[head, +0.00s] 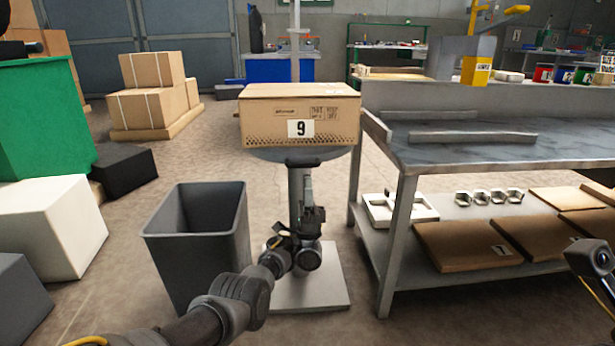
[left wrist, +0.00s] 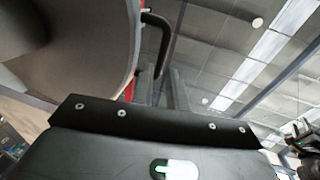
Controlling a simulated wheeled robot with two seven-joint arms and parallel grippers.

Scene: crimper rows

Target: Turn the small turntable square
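The small turntable (head: 300,155) is a grey round plate on a post with a pale square foot. A cardboard box (head: 345,118) marked 9 rests on it and hides most of the plate. My left gripper (head: 308,184) is upright below the plate, in front of the post. In the left wrist view the plate's underside (left wrist: 85,45) is at upper left, with a bent black handle (left wrist: 166,35) at its edge. The two left fingers (left wrist: 163,82) stand apart; the handle's lower end appears between or behind their tips. I cannot tell whether they touch it. My right gripper's fingers are not visible.
A grey bin (head: 200,235) stands left of the turntable's foot. A metal workbench (head: 470,150) is close on the right, its lower shelf holding flat cartons (head: 465,245) and a white tray (head: 398,208). A white block (head: 50,225) is at far left. Floor behind the bin is clear.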

